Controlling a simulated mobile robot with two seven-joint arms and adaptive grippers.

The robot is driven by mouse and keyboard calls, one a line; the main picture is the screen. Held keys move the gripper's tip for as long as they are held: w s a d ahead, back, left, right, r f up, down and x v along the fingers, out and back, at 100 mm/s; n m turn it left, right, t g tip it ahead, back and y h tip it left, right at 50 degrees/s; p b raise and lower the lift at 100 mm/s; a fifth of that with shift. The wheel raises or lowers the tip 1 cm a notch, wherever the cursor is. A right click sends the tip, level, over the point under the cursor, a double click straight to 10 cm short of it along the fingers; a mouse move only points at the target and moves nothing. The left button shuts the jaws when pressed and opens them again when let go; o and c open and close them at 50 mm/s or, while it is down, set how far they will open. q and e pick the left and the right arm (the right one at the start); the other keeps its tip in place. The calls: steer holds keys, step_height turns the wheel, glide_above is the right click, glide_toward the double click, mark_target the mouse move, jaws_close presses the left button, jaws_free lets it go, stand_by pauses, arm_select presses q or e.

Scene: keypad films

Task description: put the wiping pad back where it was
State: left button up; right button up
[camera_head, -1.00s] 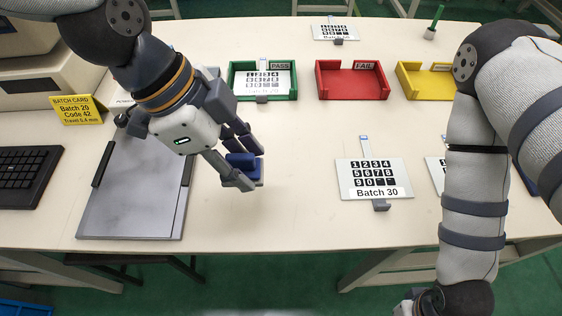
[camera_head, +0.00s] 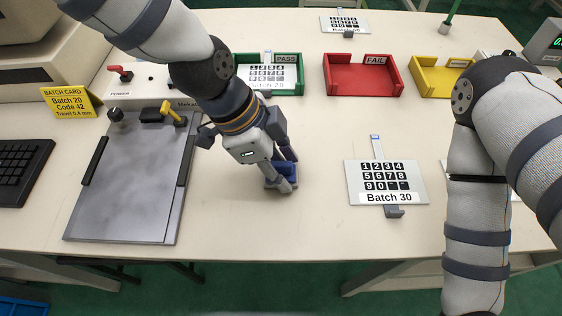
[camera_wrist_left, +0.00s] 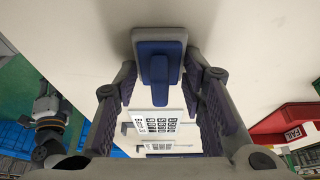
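The wiping pad (camera_head: 287,170) is a small block with a blue top and a pale base. It is at my left gripper (camera_head: 287,174), over the bare table right of the grey plate. In the left wrist view the pad (camera_wrist_left: 160,43) shows its blue handle pointing toward the camera, with the left gripper's fingers (camera_wrist_left: 160,68) on both sides of the base. I cannot tell whether the pad touches the table. My right arm stands at the right; its gripper is out of view.
A grey plate (camera_head: 128,200) lies left. A Batch 30 keypad film (camera_head: 410,182) lies right of the left gripper. Behind are green PASS (camera_head: 300,80), red FAIL (camera_head: 363,90) and yellow (camera_head: 425,90) trays. The table front between plate and film is bare.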

arm_select(q)
steer(key=o, duration=0.4)
steer(key=shift+r, duration=0.3)
steer(key=p+v, duration=0.1)
steer(key=v, duration=1)
steer(key=shift+a+r+p, duration=0.25)
steer(key=shift+r+p, duration=0.1)
steer(key=shift+p, duration=0.05)
arm_select(e)
steer(key=shift+w+r+t, duration=0.4)
steer(key=shift+w+r, duration=0.65)
